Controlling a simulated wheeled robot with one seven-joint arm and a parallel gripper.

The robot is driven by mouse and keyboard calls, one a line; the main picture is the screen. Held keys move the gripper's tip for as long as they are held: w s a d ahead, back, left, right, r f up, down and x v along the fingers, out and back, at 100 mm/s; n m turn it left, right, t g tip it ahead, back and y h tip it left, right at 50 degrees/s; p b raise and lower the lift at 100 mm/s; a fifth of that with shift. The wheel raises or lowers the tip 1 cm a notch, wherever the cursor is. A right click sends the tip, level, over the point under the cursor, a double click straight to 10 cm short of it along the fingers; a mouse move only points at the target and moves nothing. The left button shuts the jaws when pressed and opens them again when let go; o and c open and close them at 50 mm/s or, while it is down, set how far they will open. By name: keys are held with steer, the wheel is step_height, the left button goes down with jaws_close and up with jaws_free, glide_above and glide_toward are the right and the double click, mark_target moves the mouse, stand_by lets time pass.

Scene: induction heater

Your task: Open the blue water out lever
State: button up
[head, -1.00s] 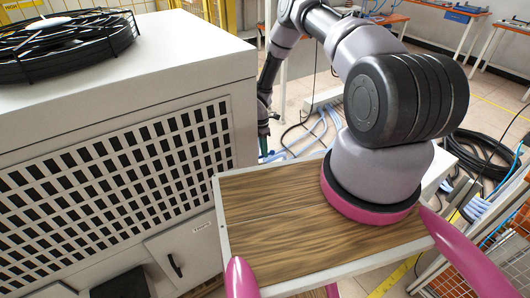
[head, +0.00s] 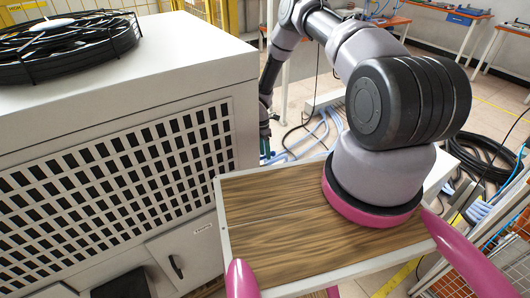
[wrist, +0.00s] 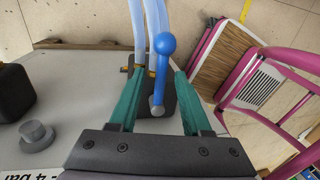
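The blue water out lever (wrist: 164,45) shows in the wrist view, with a rounded blue end and a blue handle running down the picture. My gripper (wrist: 157,74) has two green fingers, spread open, one on each side of the lever. A gap shows between the lever and each finger, so it is not clamped. Pale blue hoses (wrist: 148,20) run up behind the lever. In the head view, the lever is hidden and my gripper is mostly hidden behind the corner of the grey cabinet (head: 215,60).
In the wrist view, a dark block (wrist: 14,92) and a grey round knob (wrist: 37,135) stand on the panel to the left. In the head view, a black fan guard (head: 70,42) tops the cabinet. Hoses and black cable (head: 480,155) lie on the floor.

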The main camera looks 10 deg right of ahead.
step_height(320, 180, up, 11)
steer(key=w, duration=0.2)
steer(key=shift+a+f, duration=0.2)
steer(key=shift+a, duration=0.15)
